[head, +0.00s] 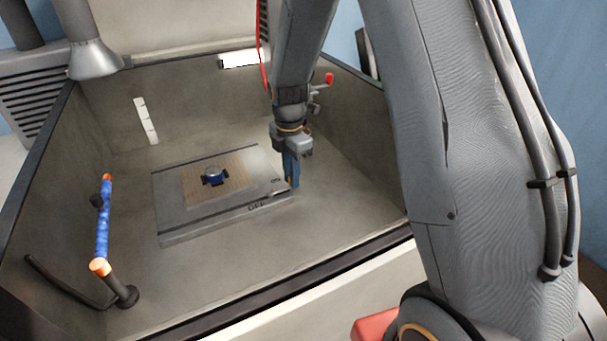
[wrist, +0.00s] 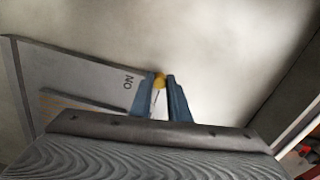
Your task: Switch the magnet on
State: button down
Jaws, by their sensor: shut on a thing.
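The magnet is a flat grey block (head: 176,217) with an orange-lined grid on top, lying on the bench floor. Dark lettering that looks like OFF (head: 256,206) is near its front edge. My gripper (head: 291,184) is at the block's right end, pointing down, its blue fingers hiding most of what they hold. In the wrist view the fingers (wrist: 161,80) are closed around a yellow knob (wrist: 160,79), apparently the end of the switch lever. The ON mark (wrist: 127,82) is just left of the fingers there.
A small round part (head: 213,175) in a dark holder sits on the grid. The floor right of the block is clear.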

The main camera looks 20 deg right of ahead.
jog(key=shift+a, duration=0.1)
dwell(0.3)
jog(key=c, duration=1.7)
grip_release()
jog(key=shift+o, duration=0.2)
jog(key=shift+w+r+b, duration=0.1)
jog(key=shift+r+b, duration=0.95)
jog(key=shift+r, duration=2.85)
